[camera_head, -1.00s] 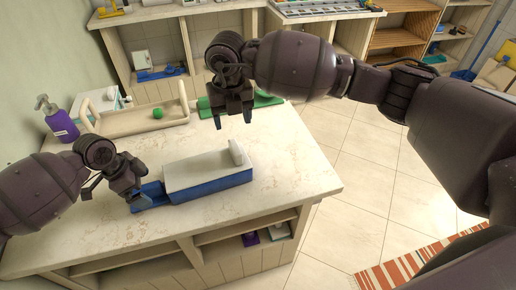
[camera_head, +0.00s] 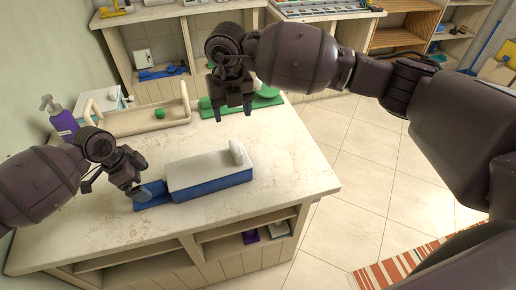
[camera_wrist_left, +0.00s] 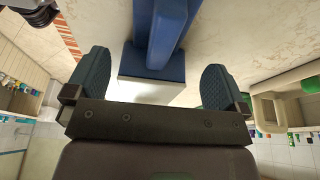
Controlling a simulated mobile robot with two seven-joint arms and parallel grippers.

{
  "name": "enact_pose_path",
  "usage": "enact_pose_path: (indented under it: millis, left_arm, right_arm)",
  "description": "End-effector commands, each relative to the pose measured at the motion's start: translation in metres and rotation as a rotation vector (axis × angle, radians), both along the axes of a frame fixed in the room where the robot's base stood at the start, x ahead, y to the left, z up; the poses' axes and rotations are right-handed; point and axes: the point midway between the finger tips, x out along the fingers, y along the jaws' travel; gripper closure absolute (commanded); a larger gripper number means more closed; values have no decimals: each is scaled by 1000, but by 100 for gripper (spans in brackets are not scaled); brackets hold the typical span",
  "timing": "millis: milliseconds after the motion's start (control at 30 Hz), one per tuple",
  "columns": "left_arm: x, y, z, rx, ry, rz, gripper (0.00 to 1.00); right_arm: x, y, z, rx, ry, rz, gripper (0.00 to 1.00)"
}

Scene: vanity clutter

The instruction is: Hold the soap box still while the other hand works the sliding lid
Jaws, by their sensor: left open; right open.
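The soap box lies on the pale stone counter, with a white lid (camera_head: 205,167) on a blue body (camera_head: 215,187). The lid has a raised white lip at its right end. A narrower blue part (camera_head: 154,198) sticks out at the left end; blue box parts also show in the left wrist view (camera_wrist_left: 153,66). My left gripper (camera_head: 138,193) is at this left end, open. In the left wrist view its fingers (camera_wrist_left: 157,70) stand apart on either side of the blue end; contact is not visible. My right gripper (camera_head: 233,116) is open and empty, above and behind the box.
A cream tray (camera_head: 140,122) with a green ball (camera_head: 159,113) stands behind, beside a purple pump bottle (camera_head: 63,122). A green item (camera_head: 262,99) lies at the counter's back edge. The counter right of the box is clear.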

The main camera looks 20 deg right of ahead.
Motion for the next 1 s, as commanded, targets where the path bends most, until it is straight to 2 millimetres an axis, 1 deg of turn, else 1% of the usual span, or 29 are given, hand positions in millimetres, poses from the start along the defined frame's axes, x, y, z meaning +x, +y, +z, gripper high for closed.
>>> enact_pose_path:
  millis: [433, 867, 1000]
  left_arm:
    - [0, 0, 12, 0, 0, 0, 0]
    - [0, 0, 13, 0, 1, 0, 0]
    - [0, 0, 21, 0, -1, 0, 0]
  right_arm:
    - [0, 0, 13, 0, -9, 0, 36]
    - [0, 0, 15, 0, -10, 0, 36]
    - [0, 0, 24, 0, -16, 0, 36]
